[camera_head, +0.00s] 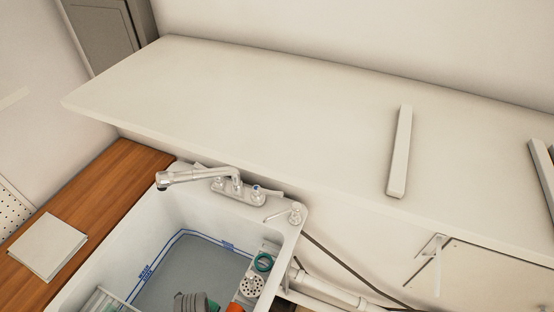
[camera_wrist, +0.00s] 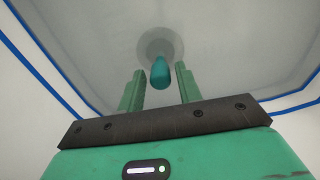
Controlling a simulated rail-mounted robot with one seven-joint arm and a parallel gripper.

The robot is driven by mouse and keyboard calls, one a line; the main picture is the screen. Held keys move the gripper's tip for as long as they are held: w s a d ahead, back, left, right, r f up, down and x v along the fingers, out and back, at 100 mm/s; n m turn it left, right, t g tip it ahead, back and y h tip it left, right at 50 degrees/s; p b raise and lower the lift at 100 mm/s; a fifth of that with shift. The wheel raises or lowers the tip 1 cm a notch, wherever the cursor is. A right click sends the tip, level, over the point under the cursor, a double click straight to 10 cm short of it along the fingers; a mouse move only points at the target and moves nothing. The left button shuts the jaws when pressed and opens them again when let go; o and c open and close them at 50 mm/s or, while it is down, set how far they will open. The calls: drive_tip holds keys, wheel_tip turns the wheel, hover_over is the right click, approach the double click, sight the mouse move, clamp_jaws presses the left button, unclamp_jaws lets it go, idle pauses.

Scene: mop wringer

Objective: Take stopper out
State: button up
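In the wrist view a teal stopper (camera_wrist: 160,76) with a rounded end stands up in front of a paler round patch (camera_wrist: 154,44) on the grey sink floor, which looks like the drain. My gripper (camera_wrist: 159,71) has its two green fingers apart, one on each side of the stopper in the picture. I see gaps on both sides, and cannot tell whether the fingertips reach its depth. In the head view the white sink (camera_head: 152,232) shows its grey floor with blue marked lines; I cannot make out the stopper there.
A chrome faucet (camera_head: 205,176) reaches over the sink's back rim. A wooden counter (camera_head: 118,170) lies left, and a wide white shelf (camera_head: 250,110) runs behind. Sink walls surround my gripper.

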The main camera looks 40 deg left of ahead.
drive_tip(key=shift+r, duration=0.1)
drive_tip(key=shift+c, duration=0.4)
clamp_jaws()
drive_tip(key=shift+r+p, duration=2.25)
drive_tip(key=shift+p, duration=0.1)
